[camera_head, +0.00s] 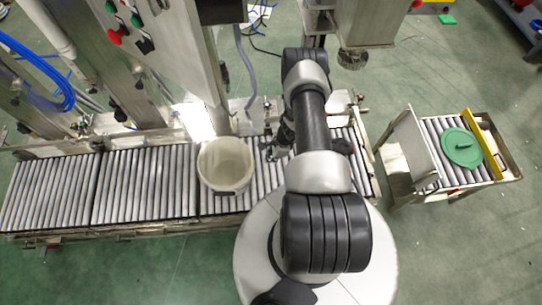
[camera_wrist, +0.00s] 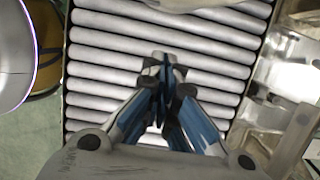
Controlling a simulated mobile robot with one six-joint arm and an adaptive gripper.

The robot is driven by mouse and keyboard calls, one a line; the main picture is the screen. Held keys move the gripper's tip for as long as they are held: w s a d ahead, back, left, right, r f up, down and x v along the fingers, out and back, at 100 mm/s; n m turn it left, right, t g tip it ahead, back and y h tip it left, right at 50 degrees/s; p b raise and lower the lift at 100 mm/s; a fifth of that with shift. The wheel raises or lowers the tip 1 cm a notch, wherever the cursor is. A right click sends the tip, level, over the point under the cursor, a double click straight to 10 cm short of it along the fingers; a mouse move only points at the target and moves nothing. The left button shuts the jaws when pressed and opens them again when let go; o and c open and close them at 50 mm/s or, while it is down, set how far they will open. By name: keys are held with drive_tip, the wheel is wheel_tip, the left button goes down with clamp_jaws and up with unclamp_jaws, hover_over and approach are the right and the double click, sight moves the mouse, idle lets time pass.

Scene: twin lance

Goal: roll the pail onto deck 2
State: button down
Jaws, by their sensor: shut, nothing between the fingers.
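The pail (camera_head: 225,168) is a cream, open-topped bucket standing upright on the roller conveyor, near the left end of the right-hand roller section (camera_head: 222,204). It looks empty. My gripper (camera_head: 270,152) is just right of the pail, low over the same rollers and apart from it as far as I can tell. Middle (camera_head: 150,180) and left (camera_head: 48,190) roller sections lie bare. No deck number is legible.
Filling-machine columns and a control box (camera_head: 165,40) stand behind the conveyor, close over the pail. A small roller cart (camera_head: 428,130) at the right holds a green lid (camera_head: 462,147). The rollers left of the pail are clear.

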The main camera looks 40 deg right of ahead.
drive_tip(key=b+x, duration=0.2)
drive_tip(key=x, duration=0.4)
drive_tip(key=shift+w+a+r, duration=0.2)
drive_tip(key=shift+w+a, duration=0.35)
drive_tip(key=shift+a, duration=0.2)
drive_tip(key=shift+w+a+r, duration=0.15)
drive_tip(key=shift+w+a, duration=0.4)
drive_tip(key=shift+a, duration=0.25)
drive_tip(key=shift+w, duration=0.1)
